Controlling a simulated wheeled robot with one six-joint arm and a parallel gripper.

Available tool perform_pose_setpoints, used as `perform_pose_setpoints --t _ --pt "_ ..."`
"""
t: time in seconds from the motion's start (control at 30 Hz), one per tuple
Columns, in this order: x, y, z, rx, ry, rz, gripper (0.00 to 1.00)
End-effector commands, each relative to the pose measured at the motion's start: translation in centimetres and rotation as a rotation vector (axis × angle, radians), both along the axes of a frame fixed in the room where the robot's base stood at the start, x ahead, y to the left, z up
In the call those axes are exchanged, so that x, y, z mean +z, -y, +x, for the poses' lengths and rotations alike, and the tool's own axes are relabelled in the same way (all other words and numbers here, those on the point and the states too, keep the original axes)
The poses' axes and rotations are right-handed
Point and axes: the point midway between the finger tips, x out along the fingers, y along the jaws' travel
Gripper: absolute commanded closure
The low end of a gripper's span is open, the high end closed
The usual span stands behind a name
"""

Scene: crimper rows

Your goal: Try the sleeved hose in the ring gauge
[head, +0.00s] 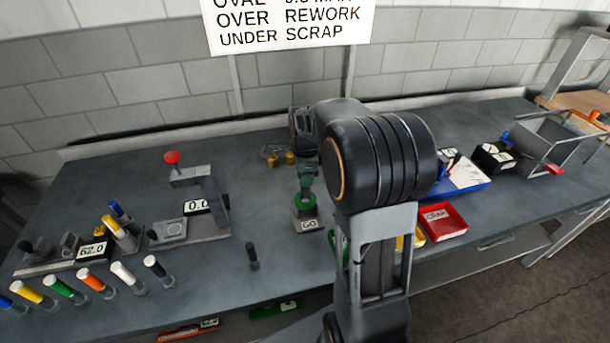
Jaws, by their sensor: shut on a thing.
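The ring gauge (309,225) stands mid-bench, a small block with a green ring and a "GO" label. My gripper (306,187) is directly above it, pointing down, shut on the sleeved hose. The hose is mostly hidden by the fingers and too small to make out. I cannot tell whether its end is inside the ring or just above it. My arm covers the bench right of the gauge.
Several coloured-top posts (75,293) line the front left. A dark peg (252,257) stands left of the gauge.

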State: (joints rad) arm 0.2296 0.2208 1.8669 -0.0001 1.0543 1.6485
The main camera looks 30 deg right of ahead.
Motion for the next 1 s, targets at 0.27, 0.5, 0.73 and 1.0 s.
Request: perform_pose_setpoints --t 0.27,0.5,0.73,1.0 --pt "-0.03 0.04 0.02 -0.001 0.001 0.0 1.0" --pt "-0.45 0.01 0.02 -0.001 0.001 0.0 1.0" --pt "-0.82 -0.02 0.04 -0.001 0.001 0.0 1.0" --pt "-0.81 -0.03 0.05 0.0 0.001 0.0 1.0"
